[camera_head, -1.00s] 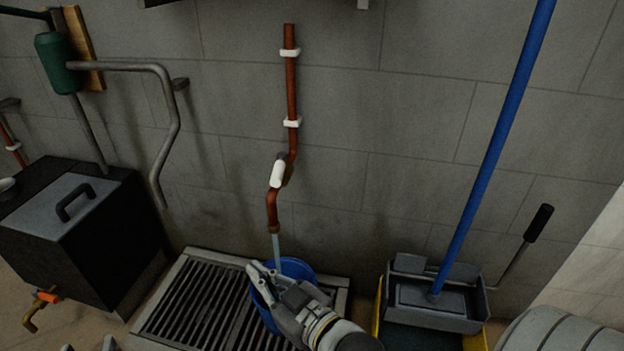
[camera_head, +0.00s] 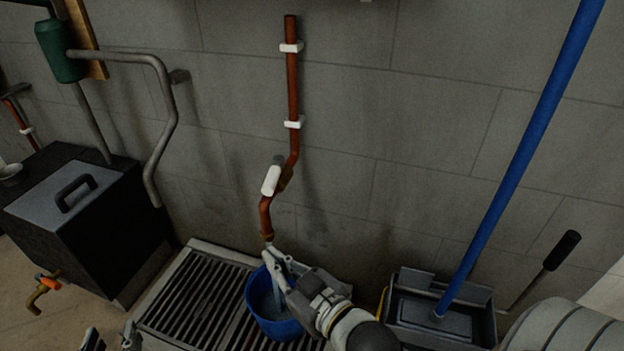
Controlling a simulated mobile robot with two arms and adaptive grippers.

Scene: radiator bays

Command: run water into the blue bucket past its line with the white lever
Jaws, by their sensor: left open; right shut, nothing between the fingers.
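The white lever (camera_head: 271,180) sits on the copper pipe (camera_head: 292,85) on the wall, tilted along the pipe above its spout. The blue bucket (camera_head: 270,323) stands upright on the floor grate under the spout. A pale stream shows below the spout, partly hidden by my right gripper (camera_head: 275,266). That gripper is shut and empty, over the bucket's rim and below the lever, apart from it. The line inside the bucket cannot be made out. My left gripper (camera_head: 111,337) is open at the bottom left edge, with only its fingertips showing.
The slatted grate (camera_head: 180,312) lies under the bucket. A black box (camera_head: 105,235) with a lid handle and small orange-handled tap (camera_head: 46,284) stands left. A bent grey pipe (camera_head: 170,110) hangs above it. A grey mop wringer (camera_head: 440,312) with blue pole (camera_head: 525,150) stands right.

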